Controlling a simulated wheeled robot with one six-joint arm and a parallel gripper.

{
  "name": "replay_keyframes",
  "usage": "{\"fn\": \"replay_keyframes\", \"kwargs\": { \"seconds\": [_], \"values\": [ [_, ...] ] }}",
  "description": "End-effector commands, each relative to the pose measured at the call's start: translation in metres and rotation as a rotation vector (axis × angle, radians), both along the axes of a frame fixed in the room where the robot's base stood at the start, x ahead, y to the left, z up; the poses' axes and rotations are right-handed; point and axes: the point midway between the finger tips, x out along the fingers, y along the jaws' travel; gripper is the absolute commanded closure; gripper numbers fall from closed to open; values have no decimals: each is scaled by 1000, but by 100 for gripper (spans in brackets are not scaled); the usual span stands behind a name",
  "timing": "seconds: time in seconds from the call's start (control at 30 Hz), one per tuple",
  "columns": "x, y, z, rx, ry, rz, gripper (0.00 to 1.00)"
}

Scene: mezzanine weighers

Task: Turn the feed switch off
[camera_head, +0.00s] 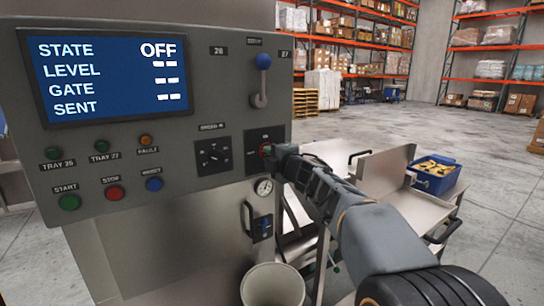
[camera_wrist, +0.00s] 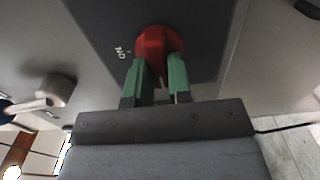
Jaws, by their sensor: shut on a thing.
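The feed switch is a red rotary knob (camera_wrist: 158,40) on a dark plate, with an "ON" mark beside it in the wrist view. In the head view the red knob (camera_head: 264,151) is at the lower right of the grey control panel (camera_head: 100,140), mostly hidden by my gripper. My gripper (camera_wrist: 161,70) has its green fingers shut on the knob, one on each side. The panel's blue screen (camera_head: 110,75) reads STATE OFF, with dashes for LEVEL, GATE and SENT.
A lever with a blue ball (camera_head: 264,62) stands above the switch. A speed dial (camera_head: 213,156) is to its left, with several lamps and push buttons further left. A gauge (camera_head: 264,187), a pale bin (camera_head: 272,285) and a metal table with a blue crate (camera_head: 434,182) are nearby.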

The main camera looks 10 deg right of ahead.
Motion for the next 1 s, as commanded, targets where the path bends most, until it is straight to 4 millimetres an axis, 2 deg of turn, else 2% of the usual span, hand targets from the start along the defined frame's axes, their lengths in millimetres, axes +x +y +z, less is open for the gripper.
{"fn": "replay_keyframes", "kwargs": {
  "seconds": [0.23,0.27,0.53,0.83,1.0],
  "values": [
    [0,0,0,-4,0,0,100],
    [0,0,0,-4,0,0,80],
    [0,0,0,-2,0,0,55],
    [-4,-2,0,-2,-1,-1,55],
    [-26,-9,0,-2,-2,-3,55]
  ]
}}
